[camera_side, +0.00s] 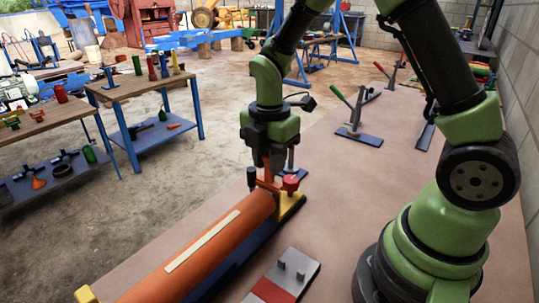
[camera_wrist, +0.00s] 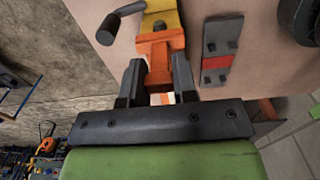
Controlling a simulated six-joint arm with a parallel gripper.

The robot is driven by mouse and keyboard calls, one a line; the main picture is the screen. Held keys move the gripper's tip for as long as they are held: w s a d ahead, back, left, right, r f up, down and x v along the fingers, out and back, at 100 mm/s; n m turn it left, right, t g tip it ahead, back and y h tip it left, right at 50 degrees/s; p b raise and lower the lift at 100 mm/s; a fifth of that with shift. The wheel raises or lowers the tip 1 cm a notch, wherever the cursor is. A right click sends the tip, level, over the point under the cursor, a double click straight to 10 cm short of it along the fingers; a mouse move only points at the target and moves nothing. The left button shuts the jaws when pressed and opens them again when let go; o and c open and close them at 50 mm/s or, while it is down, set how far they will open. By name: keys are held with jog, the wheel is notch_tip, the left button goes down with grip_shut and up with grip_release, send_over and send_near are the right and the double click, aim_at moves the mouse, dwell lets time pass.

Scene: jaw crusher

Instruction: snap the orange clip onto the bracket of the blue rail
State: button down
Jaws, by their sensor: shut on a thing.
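My gripper (camera_side: 270,168) is shut on the orange clip (camera_side: 266,184) at the far end of the blue rail (camera_side: 232,262). In the wrist view the clip (camera_wrist: 159,55) sits between the two dark fingers of my gripper (camera_wrist: 157,72). The yellow bracket (camera_side: 291,208) stands at the rail's far end, just below and right of the clip. The bracket (camera_wrist: 166,16) also shows beyond the clip in the wrist view. The clip overlaps the bracket in both views; I cannot tell whether it is seated. The fingers partly hide the clip.
A long orange roller (camera_side: 205,250) with a pale strip lies along the rail. A black knob (camera_side: 251,178) and a red knob (camera_side: 290,183) flank the clip closely. A grey and red plate with pegs (camera_side: 283,277) lies right of the rail. Toggle clamps (camera_side: 358,134) stand farther back.

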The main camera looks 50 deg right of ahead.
jog(key=shift+f, duration=0.1)
jog(key=c, duration=0.8)
grip_release()
notch_tip(320, 180, up, 10)
jog(key=shift+f, duration=0.1)
jog(key=shift+f+n, duration=0.2)
jog(key=shift+n, duration=0.6)
grip_shut()
jog(key=shift+f, duration=2.95)
